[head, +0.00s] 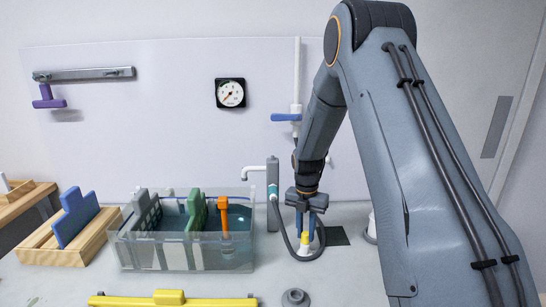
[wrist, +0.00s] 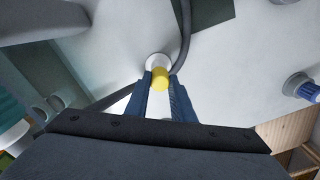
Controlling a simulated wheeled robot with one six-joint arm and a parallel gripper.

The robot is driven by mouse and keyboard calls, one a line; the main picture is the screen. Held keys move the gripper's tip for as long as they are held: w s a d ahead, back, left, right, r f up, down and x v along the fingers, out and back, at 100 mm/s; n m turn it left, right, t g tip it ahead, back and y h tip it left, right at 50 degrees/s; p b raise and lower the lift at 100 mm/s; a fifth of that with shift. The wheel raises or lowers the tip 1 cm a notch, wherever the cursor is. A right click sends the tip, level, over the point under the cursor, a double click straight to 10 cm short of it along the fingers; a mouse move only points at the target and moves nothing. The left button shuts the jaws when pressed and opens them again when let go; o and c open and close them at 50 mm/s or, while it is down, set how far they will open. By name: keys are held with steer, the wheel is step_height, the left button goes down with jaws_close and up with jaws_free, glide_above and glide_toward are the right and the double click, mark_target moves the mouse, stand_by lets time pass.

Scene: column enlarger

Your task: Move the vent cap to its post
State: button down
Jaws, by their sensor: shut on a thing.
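My gripper (head: 305,234) points straight down at the bench, right of the tank, with its blue fingers closed on a yellow cylinder (head: 304,239), likely the vent cap. In the wrist view the yellow piece (wrist: 160,78) sits between the fingertips (wrist: 160,88). A white round piece (wrist: 157,61) lies right below it and also shows in the head view (head: 303,254). I cannot tell whether the yellow piece touches it or is part of it. The fingers hide the upper part of the held piece. I cannot tell for sure which thing is the post.
A clear tank (head: 182,258) with green, grey and orange pieces stands to the left. A grey column with a tap (head: 272,185) and a dark hose (head: 283,234) curve close by my gripper. A yellow bar (head: 172,301) and a grey round fitting (head: 295,298) lie in front.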

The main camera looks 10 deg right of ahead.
steer(key=shift+f, duration=0.5)
steer(key=c, duration=1.4)
jaws_free()
steer(key=shift+c, duration=0.2)
steer(key=shift+r, duration=0.2)
steer(key=shift+w+a+r+p, duration=0.1)
steer(key=shift+r+p, duration=1.05)
steer(key=shift+r, duration=0.8)
steer(key=shift+a+r+p, duration=0.1)
steer(key=shift+r+p, duration=1)
steer(key=shift+r, duration=0.8)
